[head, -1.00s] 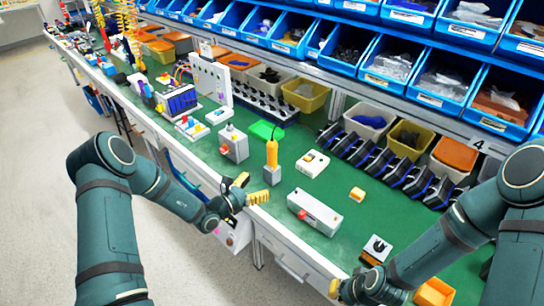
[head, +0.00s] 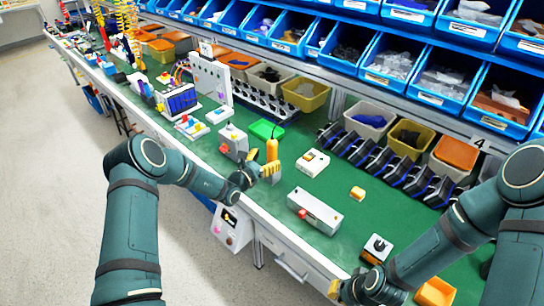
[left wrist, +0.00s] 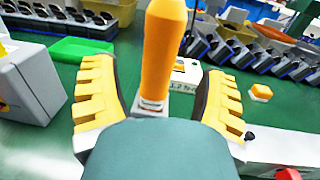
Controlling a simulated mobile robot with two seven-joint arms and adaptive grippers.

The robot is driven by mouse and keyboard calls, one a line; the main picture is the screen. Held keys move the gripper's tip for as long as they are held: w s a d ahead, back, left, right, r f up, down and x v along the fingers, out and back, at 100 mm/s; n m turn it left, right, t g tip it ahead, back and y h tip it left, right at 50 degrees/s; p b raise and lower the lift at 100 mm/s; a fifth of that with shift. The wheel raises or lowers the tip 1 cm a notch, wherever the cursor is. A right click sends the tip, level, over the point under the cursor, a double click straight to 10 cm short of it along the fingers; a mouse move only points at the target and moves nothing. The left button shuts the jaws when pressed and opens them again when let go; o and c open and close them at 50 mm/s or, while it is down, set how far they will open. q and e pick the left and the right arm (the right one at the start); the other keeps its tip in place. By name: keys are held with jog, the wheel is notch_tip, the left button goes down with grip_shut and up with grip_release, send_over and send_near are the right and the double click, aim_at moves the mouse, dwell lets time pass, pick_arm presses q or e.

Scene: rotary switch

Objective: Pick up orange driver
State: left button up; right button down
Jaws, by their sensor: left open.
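The orange driver (head: 272,149) stands upright at the front of the green bench, handle up. In the earlier head frame its lower end is at a small grey block, which my left gripper now largely hides. My left gripper (head: 262,172) is open, with its yellow ribbed fingers around the driver. In the left wrist view the orange handle (left wrist: 164,45) rises between the two fingers (left wrist: 158,75), with visible gaps on both sides. My right gripper (head: 347,290) is low at the bench's front edge, away from the driver; its opening is unclear.
A grey switch box (head: 234,142) stands close left of the driver, with a green tray (head: 266,129) behind. A white box with a yellow button (head: 312,162) and a long grey box with a red button (head: 315,211) lie to the right. Blue bins (head: 392,62) line the back.

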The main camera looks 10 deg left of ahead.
aim_at(269, 155)
pick_arm(q)
jog(key=x, duration=0.3)
jog(key=shift+w+r, duration=0.1)
jog(key=shift+w, duration=0.2)
jog(key=c, duration=1.3)
jog(key=shift+r, duration=0.1)
grip_shut()
jog(key=shift+r, duration=0.1)
